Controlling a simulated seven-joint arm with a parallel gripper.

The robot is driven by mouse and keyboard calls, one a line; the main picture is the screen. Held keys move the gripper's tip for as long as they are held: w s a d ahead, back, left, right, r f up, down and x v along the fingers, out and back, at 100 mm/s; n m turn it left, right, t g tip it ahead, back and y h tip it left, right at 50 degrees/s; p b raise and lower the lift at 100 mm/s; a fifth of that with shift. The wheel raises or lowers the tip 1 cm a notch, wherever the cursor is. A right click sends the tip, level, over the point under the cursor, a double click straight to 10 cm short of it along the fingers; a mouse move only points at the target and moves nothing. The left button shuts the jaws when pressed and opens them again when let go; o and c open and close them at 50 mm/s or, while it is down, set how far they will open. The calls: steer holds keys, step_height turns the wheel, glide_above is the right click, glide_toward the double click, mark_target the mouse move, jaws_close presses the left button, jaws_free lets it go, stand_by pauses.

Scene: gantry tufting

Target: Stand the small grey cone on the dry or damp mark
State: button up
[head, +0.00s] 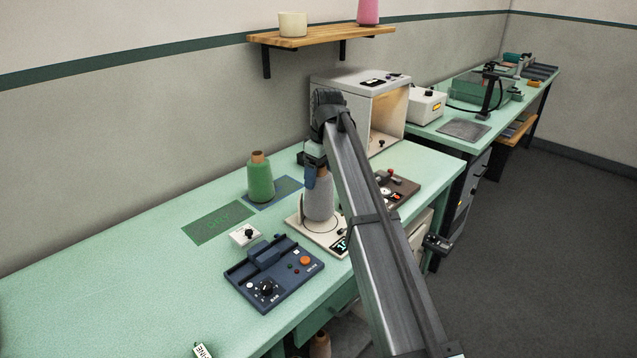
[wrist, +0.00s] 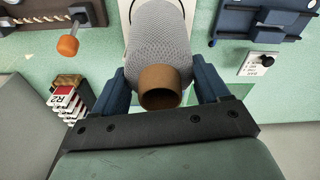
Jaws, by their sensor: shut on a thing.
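The grey cone (head: 318,201) is yarn on a brown core and stands upright in my gripper (head: 314,172). In the wrist view my gripper (wrist: 162,88) has its blue fingers on both sides of the grey cone (wrist: 160,38), close below the core's rim. The cone is over the white scale (head: 301,229); I cannot tell whether its base touches the plate. The green mark (head: 212,226), with faint lettering that looks like DRY, lies bare on the bench. The blue mark (head: 287,188) behind it is partly covered by a green cone (head: 261,180).
A blue control box (head: 274,278) and a small white box with a knob (head: 245,235) sit in front of the marks. A brown lever box (head: 400,190) is right of the scale. A white cabinet (head: 340,92) stands behind.

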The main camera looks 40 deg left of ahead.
step_height(320, 180, up, 7)
steer(key=shift+a+f, duration=0.1)
steer(key=s+a, duration=0.8)
steer(key=a, duration=0.3)
steer(key=s+a, duration=0.8)
steer(key=a, duration=0.4)
step_height(320, 180, down, 10)
steer(key=shift+w, duration=0.25)
steer(key=shift+f, duration=0.1)
steer(key=o, duration=1.5)
step_height(320, 180, up, 12)
steer(key=d, duration=0.1)
steer(key=shift+w+d, duration=0.15)
steer(key=shift+d, duration=0.1)
